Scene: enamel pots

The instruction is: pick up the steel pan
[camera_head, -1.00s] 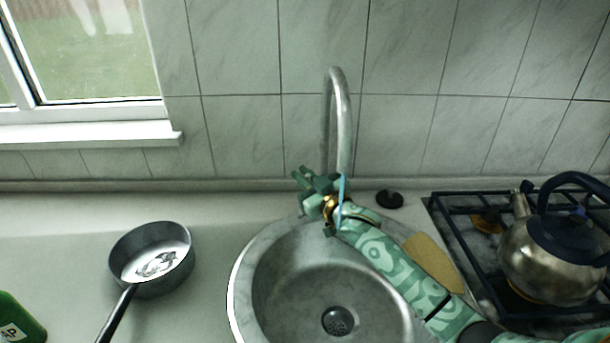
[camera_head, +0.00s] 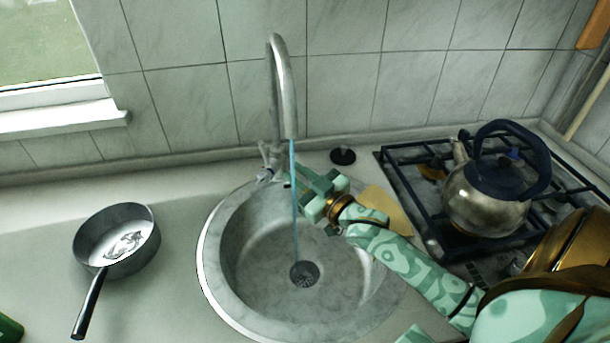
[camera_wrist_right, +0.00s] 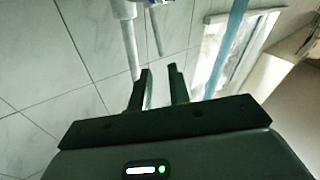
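The steel pan (camera_head: 118,240) stands upright on the counter left of the sink in the head view, with its dark handle (camera_head: 88,305) pointing toward the front left. Its inside looks empty, with a bright reflection on the bottom. My right gripper (camera_head: 290,178) is over the back of the sink beside the tap, well right of the pan. In the right wrist view its two fingers (camera_wrist_right: 160,72) are apart with nothing between them. The pan does not show in the wrist view. My left gripper is not in view.
The tap (camera_head: 282,90) runs a thin blue water stream into the round sink (camera_head: 212,285). A kettle (camera_head: 487,200) stands on the gas hob (camera_head: 400,170) at right. A tan board (camera_head: 385,205) lies between sink and hob. A green object (camera_head: 8,328) is at bottom left. The counter around the pan is clear.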

